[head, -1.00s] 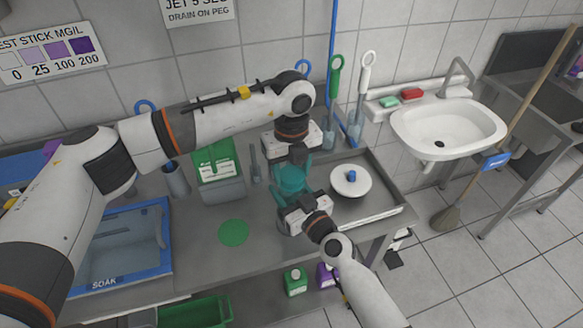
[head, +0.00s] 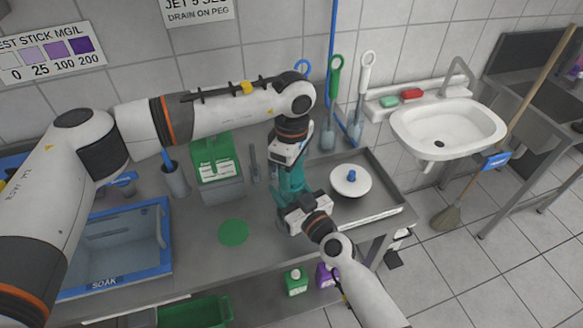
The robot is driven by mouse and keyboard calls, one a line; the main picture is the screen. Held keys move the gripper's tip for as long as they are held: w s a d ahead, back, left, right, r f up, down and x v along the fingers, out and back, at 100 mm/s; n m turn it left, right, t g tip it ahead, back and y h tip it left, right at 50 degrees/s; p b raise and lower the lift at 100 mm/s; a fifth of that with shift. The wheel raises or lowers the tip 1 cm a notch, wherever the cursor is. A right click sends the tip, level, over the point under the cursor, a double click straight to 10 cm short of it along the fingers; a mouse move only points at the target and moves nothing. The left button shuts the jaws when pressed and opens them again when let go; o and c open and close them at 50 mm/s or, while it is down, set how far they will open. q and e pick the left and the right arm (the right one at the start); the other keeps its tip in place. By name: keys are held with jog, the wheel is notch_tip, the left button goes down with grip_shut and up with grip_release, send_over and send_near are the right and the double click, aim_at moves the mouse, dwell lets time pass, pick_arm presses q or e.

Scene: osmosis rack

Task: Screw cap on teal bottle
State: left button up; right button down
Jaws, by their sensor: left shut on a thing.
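The teal bottle (head: 289,196) stands upright on the steel bench, left of the drain tray. My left gripper (head: 287,167) comes down from above and is shut at the top of the bottle. The cap is hidden by the gripper, so I cannot see how it sits on the neck. My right gripper (head: 288,214) reaches in from the front right, low against the bottle's body. Its fingertips are hidden behind its own housing and the bottle.
A steel tray (head: 398,206) with a white blue-knobbed lid (head: 350,181) is right of the bottle. A green jug (head: 217,158), a grey cup (head: 177,181) and a blue-rimmed soak basin (head: 167,262) are to the left. A green disc (head: 233,232) lies on the bench.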

pick_arm(q)
jog(key=m, duration=0.6)
jog(key=o, duration=1.2)
jog(key=shift+c, duration=0.2)
notch_tip(320, 180, up, 12)
pick_arm(e)
jog(key=shift+c, duration=2.3)
grip_release()
